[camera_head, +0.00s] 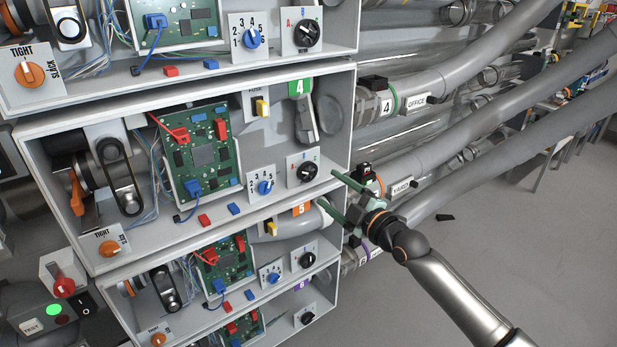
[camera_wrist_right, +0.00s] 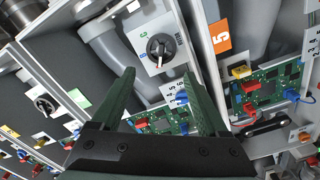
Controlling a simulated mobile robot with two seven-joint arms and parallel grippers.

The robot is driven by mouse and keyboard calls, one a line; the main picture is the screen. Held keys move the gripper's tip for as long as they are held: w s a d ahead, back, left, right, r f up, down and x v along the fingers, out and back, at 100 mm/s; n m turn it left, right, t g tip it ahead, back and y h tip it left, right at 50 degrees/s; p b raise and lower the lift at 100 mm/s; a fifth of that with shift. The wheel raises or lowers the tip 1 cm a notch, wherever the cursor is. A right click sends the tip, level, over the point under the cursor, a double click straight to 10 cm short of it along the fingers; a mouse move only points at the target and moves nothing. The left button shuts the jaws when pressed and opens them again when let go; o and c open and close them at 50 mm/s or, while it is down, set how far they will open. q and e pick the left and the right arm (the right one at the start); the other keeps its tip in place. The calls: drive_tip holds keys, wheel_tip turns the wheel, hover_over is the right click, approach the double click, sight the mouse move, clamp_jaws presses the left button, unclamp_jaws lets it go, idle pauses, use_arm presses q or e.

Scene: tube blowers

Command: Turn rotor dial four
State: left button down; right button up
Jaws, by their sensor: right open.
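The shelf bay with the green "4" label (camera_head: 300,87) holds a black dial (camera_head: 307,172) on a white plate and, left of it, a blue dial (camera_head: 265,187) on a numbered plate. In the right wrist view the black dial (camera_wrist_right: 158,48) shows just beyond and between the fingertips (camera_wrist_right: 160,73), and the blue dial (camera_wrist_right: 182,97) lies by one finger. My left gripper is out of view.
Bay five, with its orange "5" label (camera_head: 300,210), lies just below. Grey pipes (camera_head: 450,75) run along the right.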

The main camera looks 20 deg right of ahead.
sight(308, 174)
drive_tip(key=b+x, duration=0.1)
drive_tip(key=x, duration=0.6)
drive_tip(key=shift+f+b, duration=0.15)
drive_tip(key=shift+b, duration=0.2)
drive_tip(key=shift+w+a, duration=0.2)
drive_tip(key=shift+w, duration=0.25)
drive_tip(key=shift+w+a, duration=0.15)
drive_tip(key=shift+w, duration=0.2)
drive_tip(key=c, duration=1.1)
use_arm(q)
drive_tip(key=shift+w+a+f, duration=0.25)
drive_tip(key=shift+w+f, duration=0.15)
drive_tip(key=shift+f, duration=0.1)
